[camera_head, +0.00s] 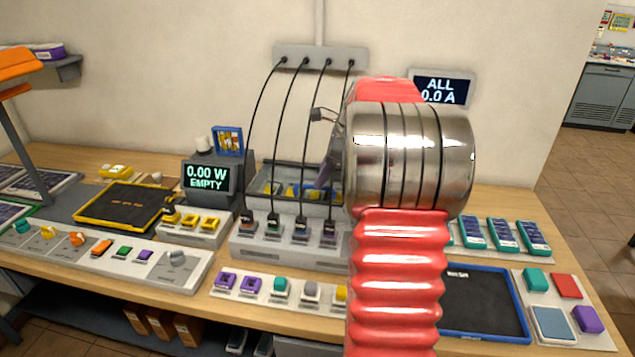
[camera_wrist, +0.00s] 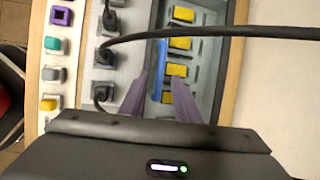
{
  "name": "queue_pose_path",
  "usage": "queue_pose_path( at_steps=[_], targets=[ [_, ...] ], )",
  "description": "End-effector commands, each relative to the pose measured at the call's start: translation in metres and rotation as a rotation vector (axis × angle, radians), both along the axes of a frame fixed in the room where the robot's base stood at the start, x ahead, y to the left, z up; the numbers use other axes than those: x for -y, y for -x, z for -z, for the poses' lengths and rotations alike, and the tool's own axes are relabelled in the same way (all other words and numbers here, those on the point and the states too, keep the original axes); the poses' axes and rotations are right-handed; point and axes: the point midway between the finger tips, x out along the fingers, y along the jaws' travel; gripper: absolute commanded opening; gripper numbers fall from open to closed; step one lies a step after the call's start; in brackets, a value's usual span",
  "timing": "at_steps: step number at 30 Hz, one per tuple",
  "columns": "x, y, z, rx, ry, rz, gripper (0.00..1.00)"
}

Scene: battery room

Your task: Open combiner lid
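The combiner is a grey box (camera_head: 262,205) behind the row of black cable plugs (camera_head: 300,225), partly hidden by my arm in the head view. Yellow blocks show inside it; I cannot tell whether a clear lid covers them. In the wrist view the box (camera_wrist: 205,65) lies ahead of my gripper (camera_wrist: 160,80), with a blue strip (camera_wrist: 160,60) along its near side. My two purple-grey fingers are apart, with the blue strip and a yellow block seen between them. Contact cannot be told. In the head view my gripper (camera_head: 324,170) is mostly hidden behind my wrist.
Black cables (camera_head: 280,115) hang from the wall strip to the plugs, and one crosses close in the wrist view (camera_wrist: 220,31). A 0.00 W display (camera_head: 207,177) stands left. A blue-edged tray (camera_head: 527,322) lies right. Coloured blocks line the front.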

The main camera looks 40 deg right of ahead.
Motion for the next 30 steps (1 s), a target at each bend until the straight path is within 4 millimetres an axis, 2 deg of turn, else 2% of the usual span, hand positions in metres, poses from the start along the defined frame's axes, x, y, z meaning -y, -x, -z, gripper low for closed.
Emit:
queue_pose_path(
  at_steps=[3,7,18,30],
  targets=[
    [-0.002,-0.007,0.016,-0.002,-0.002,0.0,0.29],
    [-0.002,-0.012,0.026,-0.001,-0.001,0.0,0.29],
    [-0.003,-0.013,0.03,0.0,0.0,0.0,0.29],
    [-0.003,-0.013,0.03,-0.001,-0.001,0.0,0.01]
  ],
)
